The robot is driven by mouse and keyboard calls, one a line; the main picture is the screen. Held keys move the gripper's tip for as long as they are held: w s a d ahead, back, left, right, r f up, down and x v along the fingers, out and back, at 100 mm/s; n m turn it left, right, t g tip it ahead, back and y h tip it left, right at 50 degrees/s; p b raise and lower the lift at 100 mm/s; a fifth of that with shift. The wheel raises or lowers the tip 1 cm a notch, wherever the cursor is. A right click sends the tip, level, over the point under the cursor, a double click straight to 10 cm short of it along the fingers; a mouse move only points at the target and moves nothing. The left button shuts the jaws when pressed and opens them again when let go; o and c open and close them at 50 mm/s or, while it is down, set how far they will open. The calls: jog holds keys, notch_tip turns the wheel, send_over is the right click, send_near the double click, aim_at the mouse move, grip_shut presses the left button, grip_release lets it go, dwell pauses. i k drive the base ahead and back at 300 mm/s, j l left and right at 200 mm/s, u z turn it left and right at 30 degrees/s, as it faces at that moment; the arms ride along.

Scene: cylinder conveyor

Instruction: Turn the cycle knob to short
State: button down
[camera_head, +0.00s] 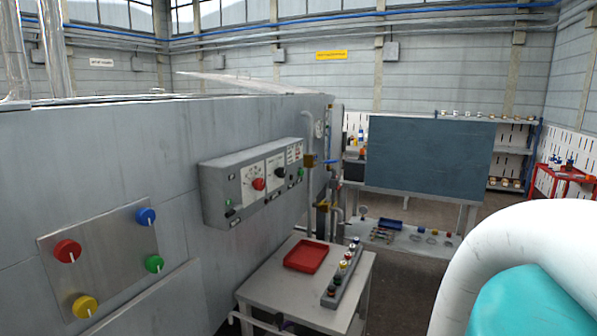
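A grey control box (222,186) is fixed to the metal wall at the middle of the view. It carries a red knob (258,184) on a white dial plate and a black knob (280,172) to its right. The labels are too small to read, so I cannot tell which knob is the cycle knob or where it points. A metal plate (110,245) at the lower left carries a red knob (67,251), a blue knob (146,215), a green knob (154,264) and a yellow knob (85,307). My gripper is out of view; part of my arm fills the lower right.
A small table (262,286) stands below the control box. It bears a red tray (306,256) and a grey rack (341,285) with several small cylinders. Pipes with valves (322,160) rise beside the box. A dark board (428,157) stands behind. Floor shows right of the table.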

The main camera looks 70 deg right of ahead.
aim_at(281, 173)
jog(key=z, duration=1.45)
